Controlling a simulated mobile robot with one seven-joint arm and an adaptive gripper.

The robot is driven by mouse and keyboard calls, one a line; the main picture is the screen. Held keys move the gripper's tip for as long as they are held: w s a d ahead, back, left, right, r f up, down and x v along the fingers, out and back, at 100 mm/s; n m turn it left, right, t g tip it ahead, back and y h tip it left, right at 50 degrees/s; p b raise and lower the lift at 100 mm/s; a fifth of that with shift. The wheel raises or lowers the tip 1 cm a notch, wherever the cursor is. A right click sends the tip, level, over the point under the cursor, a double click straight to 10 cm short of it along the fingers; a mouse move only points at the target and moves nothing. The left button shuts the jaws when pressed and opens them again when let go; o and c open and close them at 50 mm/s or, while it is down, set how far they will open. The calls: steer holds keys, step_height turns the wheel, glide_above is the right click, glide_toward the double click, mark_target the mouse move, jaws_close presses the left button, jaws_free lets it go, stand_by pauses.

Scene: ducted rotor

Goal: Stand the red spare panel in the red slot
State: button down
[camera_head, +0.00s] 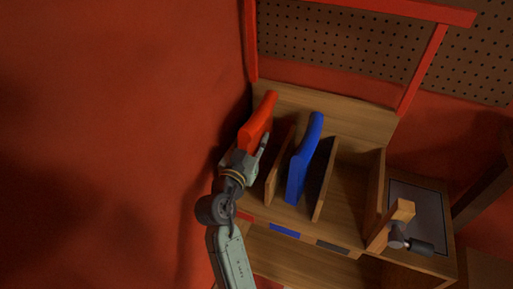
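The red spare panel (259,120) stands upright, leaning somewhat, at the left end of the wooden rack, in line with the red label (244,216). My gripper (255,146) is at the panel's near end. One finger shows along the panel's right side; the other finger is not clearly seen. I cannot tell whether the fingers press on the panel or stand apart from it. The panel's lower part is hidden behind my gripper, so I cannot tell whether it rests on the slot floor.
A blue panel (305,160) stands between wooden dividers to the right, behind a blue label (284,230). The bay above the dark grey label (333,247) is empty. A wooden block and dark tool (411,243) are at the right. A red wall (120,140) is close on the left.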

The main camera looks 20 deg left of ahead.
steer(key=shift+f, duration=1.6)
steer(key=shift+f, duration=0.15)
steer(key=c, duration=1.3)
jaws_free()
steer(key=shift+r, duration=0.25)
steer(key=s+b, duration=0.3)
steer(key=s, duration=0.9)
steer(key=shift+a+f, duration=0.1)
steer(key=shift+a, duration=0.05)
